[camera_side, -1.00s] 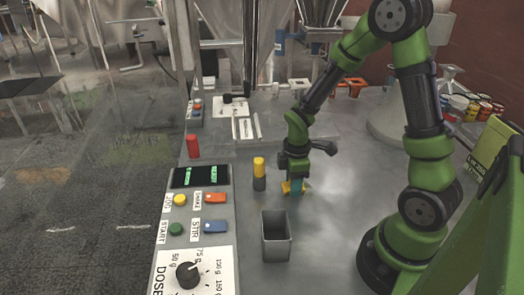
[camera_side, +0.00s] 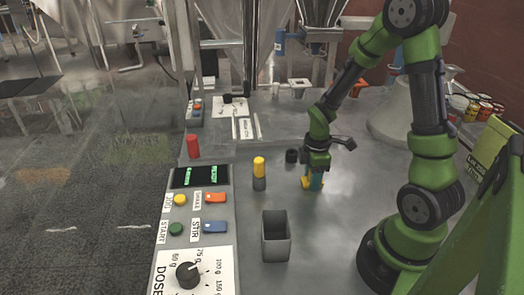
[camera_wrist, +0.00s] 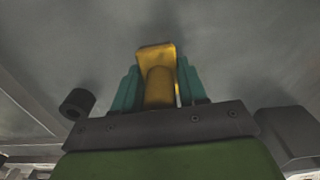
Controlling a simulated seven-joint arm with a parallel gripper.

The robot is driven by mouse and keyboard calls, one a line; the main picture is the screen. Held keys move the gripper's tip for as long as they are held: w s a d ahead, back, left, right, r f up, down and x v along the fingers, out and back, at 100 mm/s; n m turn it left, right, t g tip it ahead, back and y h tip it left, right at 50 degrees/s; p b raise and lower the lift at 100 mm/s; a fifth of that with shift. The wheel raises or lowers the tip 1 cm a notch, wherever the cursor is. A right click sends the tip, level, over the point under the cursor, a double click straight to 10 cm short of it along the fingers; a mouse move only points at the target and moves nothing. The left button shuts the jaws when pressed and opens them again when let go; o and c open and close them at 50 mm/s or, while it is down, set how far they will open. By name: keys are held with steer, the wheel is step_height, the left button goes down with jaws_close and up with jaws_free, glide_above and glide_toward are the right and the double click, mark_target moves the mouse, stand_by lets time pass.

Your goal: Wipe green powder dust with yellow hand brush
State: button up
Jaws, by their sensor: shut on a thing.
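The yellow hand brush (camera_wrist: 158,78) is between the teal fingers of my gripper (camera_wrist: 160,86) in the wrist view. My gripper is shut on it. In the side view, my gripper (camera_side: 315,181) points down over the grey table, and a yellow bit of the brush (camera_side: 307,184) shows low beside the fingers, close to the surface. I cannot tell whether the brush touches the table. I cannot make out any green powder dust in either view.
A small black cylinder (camera_side: 292,156) stands just behind and left of my gripper. A yellow-topped grey cylinder (camera_side: 259,174) stands further left. The control panel (camera_side: 198,212) lines the left edge. The table right of the bin is clear.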

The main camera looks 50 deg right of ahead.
steer(key=shift+s+d, duration=0.9)
steer(key=shift+s+d+r, duration=0.1)
steer(key=shift+r, duration=3.95)
